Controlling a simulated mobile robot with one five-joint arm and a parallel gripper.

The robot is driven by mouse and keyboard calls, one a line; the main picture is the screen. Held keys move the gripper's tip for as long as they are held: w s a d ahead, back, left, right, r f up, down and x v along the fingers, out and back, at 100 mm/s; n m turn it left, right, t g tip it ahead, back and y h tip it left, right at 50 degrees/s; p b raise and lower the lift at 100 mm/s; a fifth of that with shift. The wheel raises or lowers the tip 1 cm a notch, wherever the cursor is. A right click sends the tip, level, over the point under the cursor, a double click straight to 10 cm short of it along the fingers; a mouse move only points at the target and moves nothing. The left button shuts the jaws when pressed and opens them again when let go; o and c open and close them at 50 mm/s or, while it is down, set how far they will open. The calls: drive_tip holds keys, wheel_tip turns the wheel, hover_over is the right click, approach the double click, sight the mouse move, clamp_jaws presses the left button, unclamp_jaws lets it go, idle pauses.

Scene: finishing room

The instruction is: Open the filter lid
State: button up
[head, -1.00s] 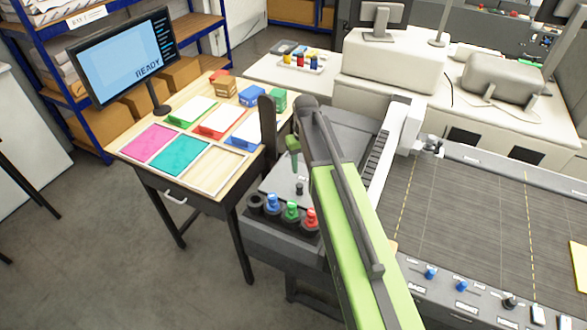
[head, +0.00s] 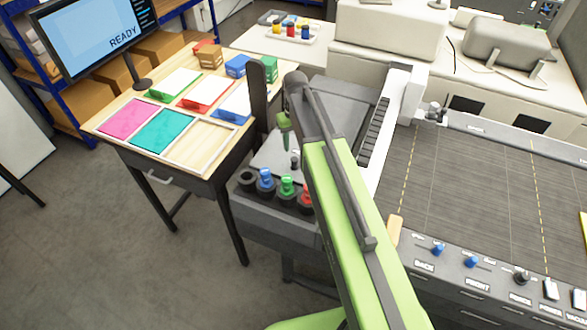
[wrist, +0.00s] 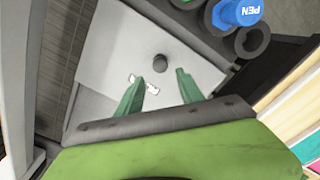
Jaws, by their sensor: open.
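A light grey flat panel with a small dark round knob, which looks like the filter lid (wrist: 103,62), lies flat and shut on the machine. It also shows in the head view (head: 271,158), partly behind my arm. The knob (wrist: 160,63) stands up from it, and a small white label beside it is too small to read. My gripper (wrist: 160,76) is open above the panel, with its two green fingers apart and the knob just beyond and between the tips in the wrist view. In the head view my gripper (head: 285,140) points down near the knob (head: 294,162); contact cannot be told.
Dark round holders with a blue pen tool (head: 265,180), a green one (head: 287,187) and a red one (head: 306,200) stand in front of the panel. A wooden table (head: 190,155) with trays is at left. The dark cutting bed (head: 470,190) lies at right.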

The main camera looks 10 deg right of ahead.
sight(295, 159)
wheel_tip(295, 159, down, 9)
drive_tip(key=b, duration=0.7)
drive_tip(key=shift+f+b, duration=0.15)
drive_tip(key=shift+b, duration=0.25)
clamp_jaws()
idle(0.5)
